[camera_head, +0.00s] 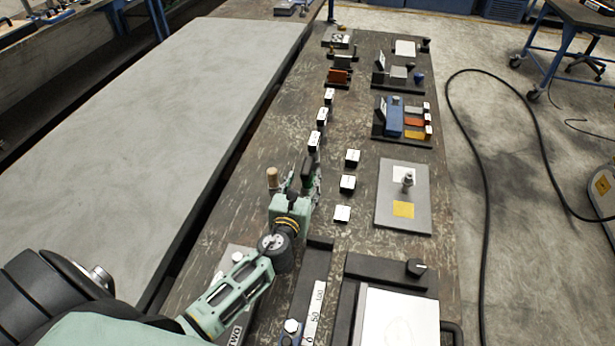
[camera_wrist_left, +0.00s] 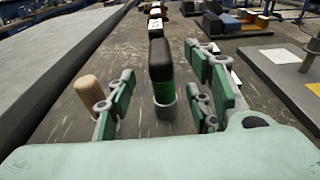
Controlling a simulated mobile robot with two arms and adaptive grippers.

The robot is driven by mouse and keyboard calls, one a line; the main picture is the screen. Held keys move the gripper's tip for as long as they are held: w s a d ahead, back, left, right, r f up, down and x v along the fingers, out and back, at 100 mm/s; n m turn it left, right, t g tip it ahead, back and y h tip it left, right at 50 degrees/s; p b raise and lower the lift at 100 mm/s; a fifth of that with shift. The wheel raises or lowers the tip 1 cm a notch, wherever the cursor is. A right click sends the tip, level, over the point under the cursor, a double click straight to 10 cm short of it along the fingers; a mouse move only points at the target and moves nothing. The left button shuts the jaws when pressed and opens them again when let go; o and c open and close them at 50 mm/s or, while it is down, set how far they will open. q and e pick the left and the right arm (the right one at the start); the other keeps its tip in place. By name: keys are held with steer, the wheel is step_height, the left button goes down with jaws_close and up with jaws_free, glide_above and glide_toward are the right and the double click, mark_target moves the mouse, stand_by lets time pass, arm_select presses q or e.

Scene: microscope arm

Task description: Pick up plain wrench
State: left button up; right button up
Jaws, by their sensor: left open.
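My left gripper (camera_head: 295,186) is open over the dark worktable, and its green-padded fingers also show in the left wrist view (camera_wrist_left: 165,98). An upright handle with a black top and green lower part (camera_wrist_left: 161,72) stands between the spread fingers in that view, with gaps on both sides. The same dark handle (camera_head: 308,170) shows just beyond the gripper in the head view. A plain wooden-coloured handle (camera_wrist_left: 90,90) stands outside the fingers to the left; it also shows in the head view (camera_head: 272,176). I cannot tell which handle is the plain wrench. My right gripper is not in view.
Several white-topped blocks (camera_head: 347,183) line the table beyond and right of the gripper. A grey plate with a metal post (camera_head: 386,205) lies farther right. A framed panel with a black knob (camera_head: 352,268) is near the front right. A wide grey surface (camera_head: 150,110) lies left.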

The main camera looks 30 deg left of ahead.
arm_select(q)
steer(key=x, duration=0.5)
steer(key=shift+d, duration=0.15)
jaws_close()
stand_by(0.4)
